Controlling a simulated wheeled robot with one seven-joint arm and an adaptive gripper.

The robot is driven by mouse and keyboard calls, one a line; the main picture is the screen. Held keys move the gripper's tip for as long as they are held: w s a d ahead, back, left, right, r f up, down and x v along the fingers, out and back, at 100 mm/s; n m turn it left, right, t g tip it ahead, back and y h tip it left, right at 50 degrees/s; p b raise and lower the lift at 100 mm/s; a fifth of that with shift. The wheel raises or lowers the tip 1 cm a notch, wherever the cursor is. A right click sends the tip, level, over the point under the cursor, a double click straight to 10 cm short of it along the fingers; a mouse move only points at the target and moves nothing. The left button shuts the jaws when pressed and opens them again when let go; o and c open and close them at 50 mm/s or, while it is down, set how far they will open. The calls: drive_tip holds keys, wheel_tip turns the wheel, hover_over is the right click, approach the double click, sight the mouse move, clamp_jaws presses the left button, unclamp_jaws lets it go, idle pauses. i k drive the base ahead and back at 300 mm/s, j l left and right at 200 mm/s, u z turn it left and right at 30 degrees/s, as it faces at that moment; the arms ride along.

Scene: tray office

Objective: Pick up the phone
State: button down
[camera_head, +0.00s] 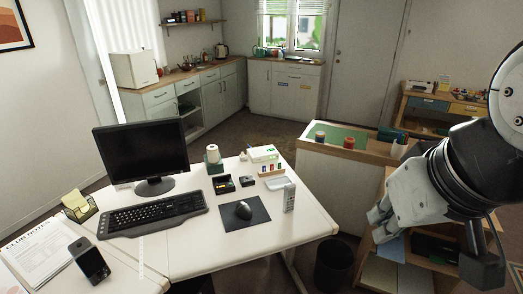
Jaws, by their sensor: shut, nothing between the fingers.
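A slim silver-grey handset (289,197), which looks like the phone, stands upright at the right edge of the white desk, just right of the mouse pad. A dark blocky device (90,262) with a lighter face sits at the near left of the desk; I cannot tell whether it is a phone too. My gripper (376,222) is at the right, off the desk's right side and in front of the wooden shelf unit. It is shut and empty, its fingers pointing down and left, apart from the handset.
The desk (215,258) also holds a monitor (142,152), a keyboard (152,214), a mouse (243,210) on a dark pad and several small items behind it.

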sight(290, 188)
drive_tip(key=l+u, duration=0.4)
drive_tip(key=l, duration=0.65)
drive_tip(key=k+l+u, duration=0.1)
drive_tip(key=l+u, duration=0.3)
drive_tip(key=l, duration=0.65)
